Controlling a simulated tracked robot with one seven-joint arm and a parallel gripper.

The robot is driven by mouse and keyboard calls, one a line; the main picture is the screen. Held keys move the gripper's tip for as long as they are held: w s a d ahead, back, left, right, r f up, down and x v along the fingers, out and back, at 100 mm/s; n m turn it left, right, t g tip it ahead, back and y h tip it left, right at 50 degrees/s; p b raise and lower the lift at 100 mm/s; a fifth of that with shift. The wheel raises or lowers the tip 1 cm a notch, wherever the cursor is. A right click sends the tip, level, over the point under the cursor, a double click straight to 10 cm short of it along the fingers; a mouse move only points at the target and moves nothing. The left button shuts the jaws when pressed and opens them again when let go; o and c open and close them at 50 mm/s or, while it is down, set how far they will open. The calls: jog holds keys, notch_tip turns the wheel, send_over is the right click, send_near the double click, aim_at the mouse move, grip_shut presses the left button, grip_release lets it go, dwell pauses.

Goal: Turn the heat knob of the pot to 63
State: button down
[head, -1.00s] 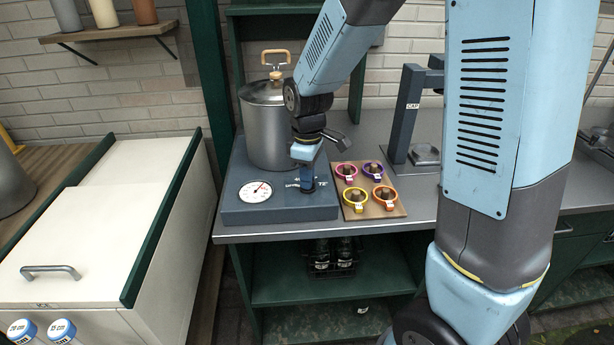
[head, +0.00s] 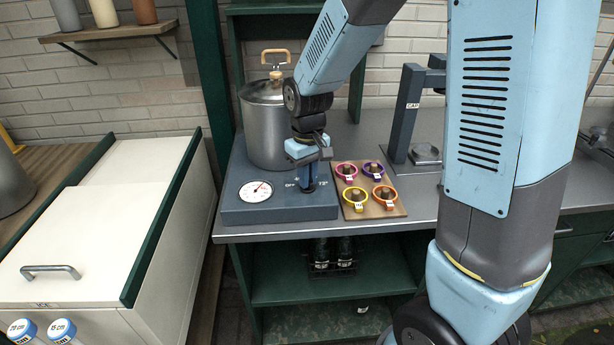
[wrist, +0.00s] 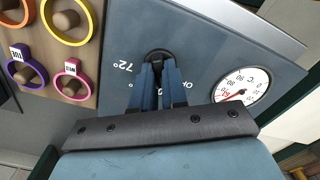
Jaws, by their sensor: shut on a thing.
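The pot (head: 262,130) is a grey metal cylinder with a lid and a wooden handle, standing on a blue-grey heater base (head: 240,211). The base's front top carries a white dial (head: 256,192) with a red needle, also in the wrist view (wrist: 241,88). The black round heat knob (wrist: 156,54) is beside it, with "72°" printed near it; its pointer is hidden. My gripper (head: 308,187) points down over the base. In the wrist view my gripper (wrist: 158,70) is shut on the knob, with its fingers on either side. The needle's exact reading is too small to tell.
A wooden board (head: 397,209) with several coloured rings on pegs lies close right of the base. A dark stand marked CAP (head: 405,110) is behind it. A white chest (head: 100,215) stands to the left. Bottles (head: 321,254) sit on the shelf below the counter.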

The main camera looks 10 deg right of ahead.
jog(key=shift+w+m, duration=0.1)
jog(key=shift+m, duration=0.6)
jog(key=shift+r, duration=0.1)
jog(key=c, duration=1.2)
grip_release()
jog(key=shift+o, duration=0.2)
notch_tip(320, 180, up, 14)
jog(key=shift+f, duration=0.2)
jog(key=shift+d, duration=0.1)
